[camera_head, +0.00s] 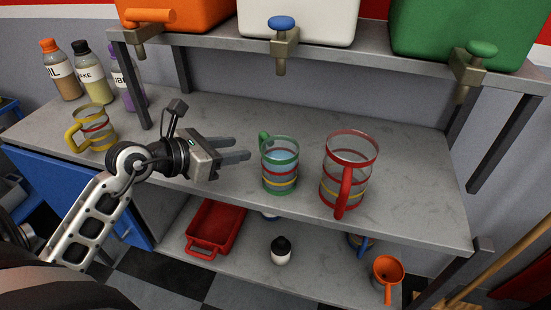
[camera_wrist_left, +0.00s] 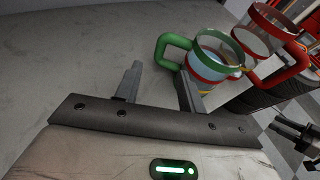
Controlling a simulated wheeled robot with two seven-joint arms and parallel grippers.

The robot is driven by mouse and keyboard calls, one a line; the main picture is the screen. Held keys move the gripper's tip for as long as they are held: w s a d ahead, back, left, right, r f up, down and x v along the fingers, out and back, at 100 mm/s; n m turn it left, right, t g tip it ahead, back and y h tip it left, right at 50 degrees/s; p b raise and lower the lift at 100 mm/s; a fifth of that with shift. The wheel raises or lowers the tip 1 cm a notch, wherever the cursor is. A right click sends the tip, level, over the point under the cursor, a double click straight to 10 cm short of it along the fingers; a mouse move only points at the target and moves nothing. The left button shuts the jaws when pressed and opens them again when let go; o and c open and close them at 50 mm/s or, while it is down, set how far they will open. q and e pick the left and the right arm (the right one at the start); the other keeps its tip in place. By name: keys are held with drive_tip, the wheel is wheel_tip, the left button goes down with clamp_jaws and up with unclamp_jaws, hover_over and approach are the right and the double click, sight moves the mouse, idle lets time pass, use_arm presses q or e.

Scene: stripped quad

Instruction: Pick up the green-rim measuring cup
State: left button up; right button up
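The green-rim measuring cup (camera_head: 280,170) stands upright on the grey counter, clear with green, red and yellow bands. Its green handle points toward the back left in the head view. It also shows in the left wrist view (camera_wrist_left: 215,58), just beyond the fingers. My left gripper (camera_head: 243,149) is to the left of the cup, its fingers pointing at it, apart and empty. In the left wrist view the open fingers (camera_wrist_left: 160,82) have bare counter between them, with the right finger close to the cup. My right gripper is not seen in the head view.
A red-rim measuring cup (camera_head: 348,178) stands close to the right of the green-rim one. A yellow-handled cup (camera_head: 93,128) and several bottles (camera_head: 64,70) are at the left. A shelf with dispensers (camera_head: 283,45) overhangs the back. The counter behind the cup is clear.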

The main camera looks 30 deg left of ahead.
use_arm(q)
drive_tip(key=shift+p+x, duration=0.5)
drive_tip(key=shift+x, duration=3.1)
drive_tip(key=shift+a+r, duration=0.1)
drive_tip(key=shift+r, duration=0.1)
clamp_jaws()
